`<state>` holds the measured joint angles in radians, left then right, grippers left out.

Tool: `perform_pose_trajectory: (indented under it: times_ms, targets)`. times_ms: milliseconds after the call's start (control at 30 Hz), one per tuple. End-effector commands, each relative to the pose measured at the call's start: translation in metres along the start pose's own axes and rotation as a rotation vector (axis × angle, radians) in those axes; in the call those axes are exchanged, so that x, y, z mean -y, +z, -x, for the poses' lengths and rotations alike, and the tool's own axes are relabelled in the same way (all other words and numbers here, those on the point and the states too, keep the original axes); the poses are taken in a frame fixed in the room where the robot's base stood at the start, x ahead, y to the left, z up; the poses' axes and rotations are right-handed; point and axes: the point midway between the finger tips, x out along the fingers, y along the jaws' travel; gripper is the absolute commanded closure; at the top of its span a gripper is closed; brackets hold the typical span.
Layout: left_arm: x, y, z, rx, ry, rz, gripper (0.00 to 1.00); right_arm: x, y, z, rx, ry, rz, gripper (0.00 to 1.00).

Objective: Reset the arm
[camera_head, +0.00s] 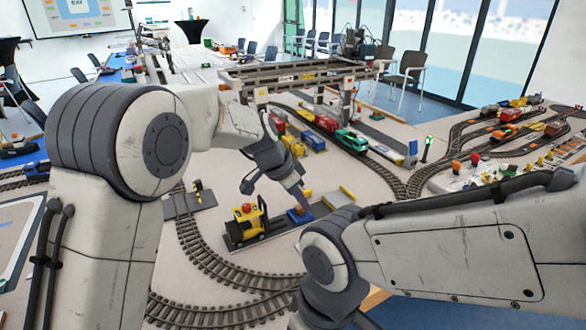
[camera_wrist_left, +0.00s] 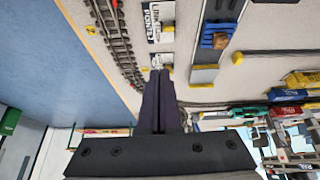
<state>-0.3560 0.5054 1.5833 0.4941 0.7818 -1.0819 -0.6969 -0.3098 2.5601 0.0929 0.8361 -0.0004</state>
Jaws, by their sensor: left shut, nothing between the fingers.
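My left arm reaches in from the left in the head view. Its gripper (camera_head: 300,203) points down over the layout, close to a small blue wagon (camera_head: 296,216) on a grey strip (camera_head: 272,228). In the left wrist view the dark fingers of my left gripper (camera_wrist_left: 158,73) lie together with nothing between them. The blue wagon with a brown load (camera_wrist_left: 215,38) shows to their right there, apart from them. My right arm crosses the lower right of the head view. Its gripper is out of view.
A yellow locomotive (camera_head: 247,221) stands left of the wagon. Curved track (camera_head: 205,258) runs in front. A gantry crane (camera_head: 300,72) spans coloured wagons and a green locomotive (camera_head: 351,141) behind. A second track table (camera_head: 500,130) stands at right. Bare tabletop (camera_head: 225,165) shows behind the locomotive.

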Motion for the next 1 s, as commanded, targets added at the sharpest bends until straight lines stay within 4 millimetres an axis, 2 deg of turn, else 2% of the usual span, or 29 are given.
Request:
perform_pose_trajectory:
  times_ms: [33, 67, 167, 200, 300, 400, 500, 600, 700, 900, 933, 967, 1000]
  targets:
    - [-0.019, -0.002, 0.019, 0.016, 0.007, 0.019, 1.00, 0.001, -0.001, 0.011, 0.000, 0.000, 0.000, 0.29]
    - [-0.032, 0.000, 0.029, 0.031, 0.013, 0.038, 1.00, 0.001, -0.001, 0.016, 0.000, 0.000, 0.000, 0.29]
    - [-0.087, 0.018, 0.067, 0.102, 0.028, 0.126, 1.00, 0.003, -0.002, 0.036, 0.000, 0.000, 0.000, 0.29]
    - [-0.110, 0.029, 0.083, 0.136, 0.030, 0.164, 1.00, 0.003, -0.002, 0.044, 0.000, 0.000, 0.000, 0.29]
    - [-0.163, 0.065, 0.120, 0.217, 0.018, 0.263, 1.00, 0.004, -0.003, 0.062, -0.001, 0.000, 0.000, 0.29]
    - [-0.203, 0.106, 0.148, 0.286, -0.008, 0.349, 1.00, 0.006, -0.004, 0.077, -0.001, 0.000, 0.000, 0.29]
    - [-0.230, 0.142, 0.167, 0.337, -0.039, 0.416, 1.00, 0.006, -0.005, 0.087, 0.000, 0.000, 0.000, 0.29]
    - [-0.245, 0.168, 0.177, 0.368, -0.065, 0.463, 1.00, 0.007, -0.005, 0.093, 0.000, 0.000, 0.000, 0.29]
    - [-0.252, 0.182, 0.181, 0.383, -0.080, 0.487, 1.00, 0.007, -0.005, 0.095, 0.000, 0.000, 0.000, 0.29]
    - [-0.253, 0.186, 0.180, 0.388, -0.083, 0.496, 1.00, 0.007, -0.005, 0.094, 0.000, 0.000, 0.000, 0.29]
    - [-0.253, 0.186, 0.180, 0.388, -0.083, 0.496, 1.00, 0.007, -0.005, 0.094, 0.000, 0.000, 0.000, 0.33]
    - [-0.253, 0.185, 0.180, 0.388, -0.083, 0.496, 1.00, 0.007, -0.005, 0.094, 0.000, 0.000, 0.000, 0.45]
    - [-0.253, 0.185, 0.180, 0.388, -0.083, 0.496, 1.00, 0.007, -0.005, 0.094, 0.000, 0.000, 0.000, 0.50]
